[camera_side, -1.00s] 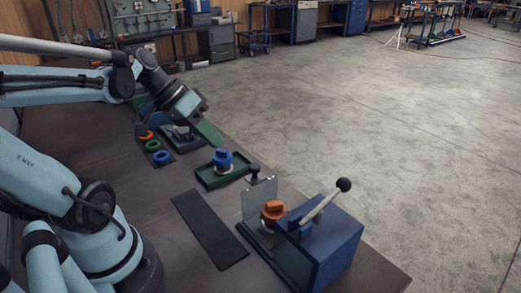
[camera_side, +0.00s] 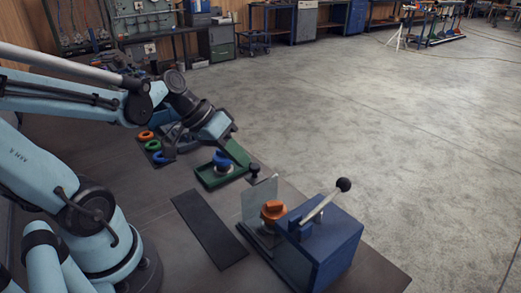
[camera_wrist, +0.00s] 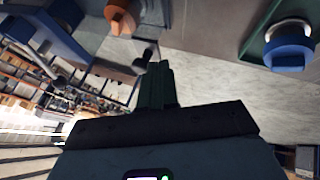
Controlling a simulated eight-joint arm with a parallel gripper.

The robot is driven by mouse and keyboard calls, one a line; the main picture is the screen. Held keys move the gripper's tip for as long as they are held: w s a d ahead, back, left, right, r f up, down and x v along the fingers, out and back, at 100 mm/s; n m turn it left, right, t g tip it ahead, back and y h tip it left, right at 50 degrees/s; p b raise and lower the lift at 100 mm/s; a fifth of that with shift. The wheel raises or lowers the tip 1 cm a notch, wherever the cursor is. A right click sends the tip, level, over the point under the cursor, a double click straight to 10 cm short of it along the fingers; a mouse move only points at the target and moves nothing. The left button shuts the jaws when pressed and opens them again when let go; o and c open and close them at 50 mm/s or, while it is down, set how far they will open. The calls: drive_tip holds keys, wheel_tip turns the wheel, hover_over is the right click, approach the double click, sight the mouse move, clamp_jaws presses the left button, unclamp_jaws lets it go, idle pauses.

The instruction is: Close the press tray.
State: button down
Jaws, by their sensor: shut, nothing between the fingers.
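The press (camera_side: 335,245) is a blue box with a lever ending in a black ball, at the front right in the side view. An orange part (camera_side: 273,210) on a pale flange sits at its left side, behind a clear upright plate (camera_side: 256,203). A dark base (camera_side: 262,243) runs beneath; I cannot tell how far the tray is out. A black knob (camera_side: 254,170) stands just beyond the plate. My gripper (camera_side: 243,160) has green fingers, shut and empty, above the green tray's far side near the knob. The wrist view shows the fingers (camera_wrist: 158,82) and the orange part (camera_wrist: 122,15).
A blue part (camera_side: 221,160) sits in a green tray (camera_side: 213,181) below my gripper. Blue, green and orange rings (camera_side: 154,145) lie farther back on a dark strip. A bare black mat (camera_side: 209,229) lies left of the press.

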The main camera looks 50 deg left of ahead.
drive_tip(key=d, duration=1.2)
idle(0.3)
drive_tip(key=s+a+r, duration=0.6)
drive_tip(key=a+r, duration=0.2)
drive_tip(key=w+a+f+m+t+y, duration=0.1)
drive_tip(key=w+f+y, duration=0.3)
drive_tip(key=w+f, duration=0.1)
drive_tip(key=shift+w+a+f+m, duration=0.2)
drive_tip(key=shift+a+f+m, duration=0.2)
drive_tip(key=shift+f, duration=0.35)
